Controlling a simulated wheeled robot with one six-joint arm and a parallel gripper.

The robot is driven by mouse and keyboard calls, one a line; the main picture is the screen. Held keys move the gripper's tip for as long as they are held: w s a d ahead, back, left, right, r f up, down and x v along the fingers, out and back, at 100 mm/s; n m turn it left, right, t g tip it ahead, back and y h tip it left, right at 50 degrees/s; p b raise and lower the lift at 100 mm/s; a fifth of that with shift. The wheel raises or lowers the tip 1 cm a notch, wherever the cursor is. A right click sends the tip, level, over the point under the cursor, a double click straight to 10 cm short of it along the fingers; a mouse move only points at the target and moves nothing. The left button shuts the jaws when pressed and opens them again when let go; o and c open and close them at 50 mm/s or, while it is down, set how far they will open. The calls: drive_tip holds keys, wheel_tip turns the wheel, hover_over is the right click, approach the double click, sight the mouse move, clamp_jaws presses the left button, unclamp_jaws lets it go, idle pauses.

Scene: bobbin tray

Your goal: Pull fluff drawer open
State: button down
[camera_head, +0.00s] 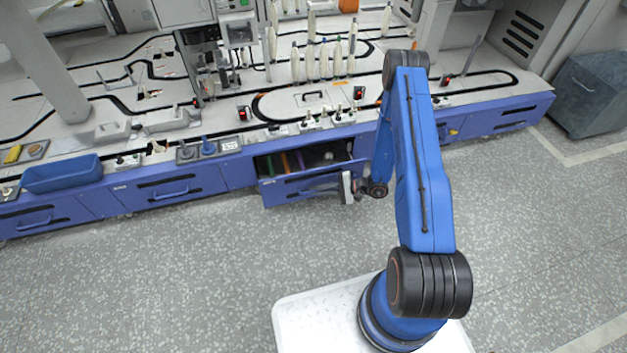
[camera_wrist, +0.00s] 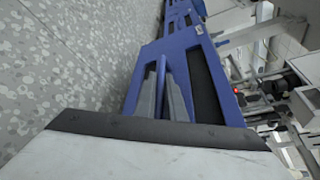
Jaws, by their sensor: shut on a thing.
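The blue drawer (camera_head: 285,188) in the middle of the bench front stands partly pulled out. Its open top shows green, orange and purple pieces and a pale lump inside. My gripper (camera_head: 338,186) is at the right part of the drawer front, shut on its handle. In the wrist view, the two grey fingers (camera_wrist: 165,98) close around the blue handle (camera_wrist: 162,70), beside the drawer front (camera_wrist: 183,42) with its dark slot. The exact grip on the handle is partly hidden by the fingers in the head view.
Closed blue drawers (camera_head: 168,190) line the bench to the left, with more to the right. A blue bin (camera_head: 62,174) sits on the bench's left end. White bobbins (camera_head: 323,60) stand at the back. The grey speckled floor (camera_head: 180,270) in front is clear.

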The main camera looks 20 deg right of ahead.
drive_tip(key=s, duration=1.5)
drive_tip(key=c, duration=2.1)
unclamp_jaws()
drive_tip(key=shift+s, duration=0.1)
drive_tip(key=shift+d, duration=0.15)
drive_tip(key=v, duration=1.7)
drive_tip(key=shift+s, duration=0.1)
drive_tip(key=shift+d+r, duration=0.1)
drive_tip(key=shift+r, duration=0.05)
